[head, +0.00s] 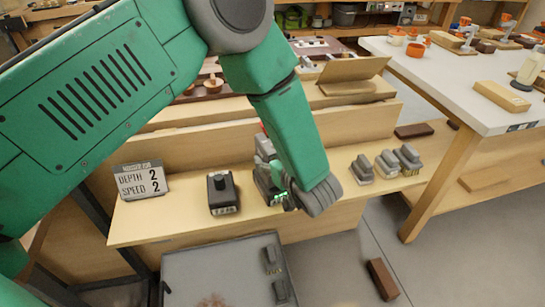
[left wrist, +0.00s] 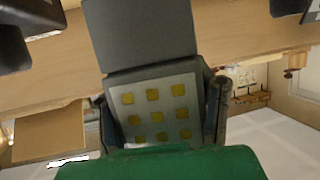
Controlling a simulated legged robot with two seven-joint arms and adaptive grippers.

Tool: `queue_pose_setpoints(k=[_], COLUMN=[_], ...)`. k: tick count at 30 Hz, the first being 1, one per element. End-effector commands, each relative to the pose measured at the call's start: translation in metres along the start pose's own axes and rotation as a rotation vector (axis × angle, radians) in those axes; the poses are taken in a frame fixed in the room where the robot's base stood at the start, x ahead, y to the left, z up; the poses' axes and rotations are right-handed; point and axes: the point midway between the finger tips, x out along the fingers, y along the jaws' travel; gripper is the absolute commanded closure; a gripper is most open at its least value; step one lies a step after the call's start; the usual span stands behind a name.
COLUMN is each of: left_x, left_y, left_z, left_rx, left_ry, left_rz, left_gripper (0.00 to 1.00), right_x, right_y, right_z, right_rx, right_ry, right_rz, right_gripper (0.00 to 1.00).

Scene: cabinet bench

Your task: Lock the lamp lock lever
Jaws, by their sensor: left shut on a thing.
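I cannot make out a lamp or lock lever for certain. My left arm crosses the head view from the left and bends down to the narrow wooden shelf (head: 180,222). My left gripper (head: 272,184) is there, partly hidden by my wrist. In the left wrist view its fingers (left wrist: 163,115) are shut on a grey block (left wrist: 150,88) with rows of yellow square pads. A small green glow shows at the gripper in the head view. A black box with a label (head: 221,192) stands on the shelf left of the gripper. My right gripper is not in view.
A sign reading depth 2, speed 2 (head: 141,181) stands at the shelf's left end. Several grey blocks (head: 387,163) stand to the right. A grey tray (head: 205,265) with similar blocks lies below. A white-topped table (head: 445,75) is at right; a brown block (head: 382,279) lies on the floor.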

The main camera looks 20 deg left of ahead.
Motion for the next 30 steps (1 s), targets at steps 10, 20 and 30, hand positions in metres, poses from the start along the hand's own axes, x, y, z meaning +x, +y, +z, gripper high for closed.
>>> queue_pose_setpoints(k=[10, 20, 30], left_x=[0.0, 0.0011, 0.0029], left_y=[0.0004, 0.0003, 0.0003], left_z=[-0.001, 0.0018, 0.006], left_rx=[-0.001, -0.001, -0.001], left_ry=[0.002, 0.002, 0.002], left_rz=[0.0, 0.0, 0.0], left_gripper=[0.98, 0.98, 0.41], right_x=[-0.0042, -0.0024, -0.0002], right_y=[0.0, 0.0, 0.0], right_z=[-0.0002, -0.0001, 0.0], right_rx=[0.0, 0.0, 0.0], right_ry=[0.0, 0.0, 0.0], right_rz=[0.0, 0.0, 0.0], right_gripper=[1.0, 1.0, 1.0])
